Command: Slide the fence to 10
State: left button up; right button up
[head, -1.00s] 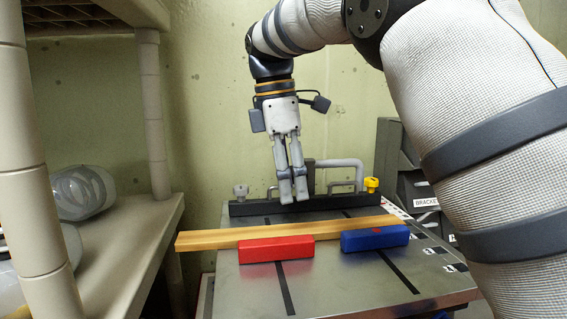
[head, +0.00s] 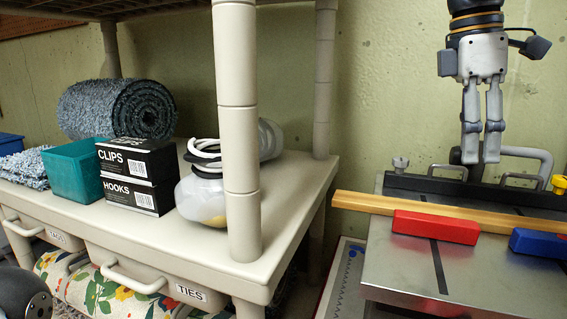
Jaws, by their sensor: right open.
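The black fence (head: 425,185) lies across the back of the grey metal table (head: 400,265). It has a pale knob (head: 400,164) at its left end, a yellow knob (head: 559,184) at the right, and a grey handle behind. The table's right side and the number labels there are out of view. My left gripper is not in view.
A wooden strip (head: 375,204) lies across the table before the fence, with a red block (head: 435,227) and a blue block (head: 540,244) in front. A shelf (head: 200,235) at left holds boxes, a teal bin (head: 73,178) and a rolled mat (head: 115,108).

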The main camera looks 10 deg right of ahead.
aim_at(537, 197)
jog(key=k, duration=1.35)
